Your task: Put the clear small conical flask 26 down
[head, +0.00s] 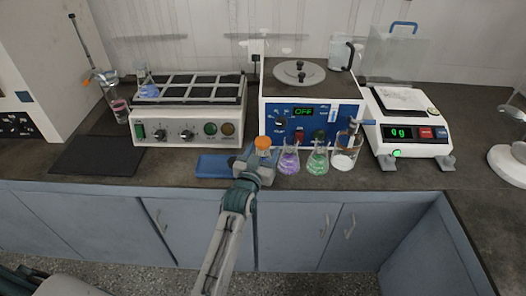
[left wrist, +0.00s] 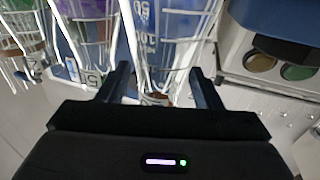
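The clear small conical flask with an orange cap (head: 263,143) is near the middle of the counter's front, left of a purple-filled flask (head: 289,160). My left gripper (head: 260,158) is in front of it and hides part of its lower body. In the left wrist view the clear flask (left wrist: 155,45) shows upside down between my two fingers (left wrist: 161,70). The fingers are spread, with gaps showing beside the neck. Its base contact is hidden in the head view. My right gripper is not in view.
A green-filled flask (head: 317,160) and a beaker of white material (head: 344,158) stand in the row to the right. A blue mat (head: 212,166) lies left of my gripper. A balance (head: 408,130) is right.

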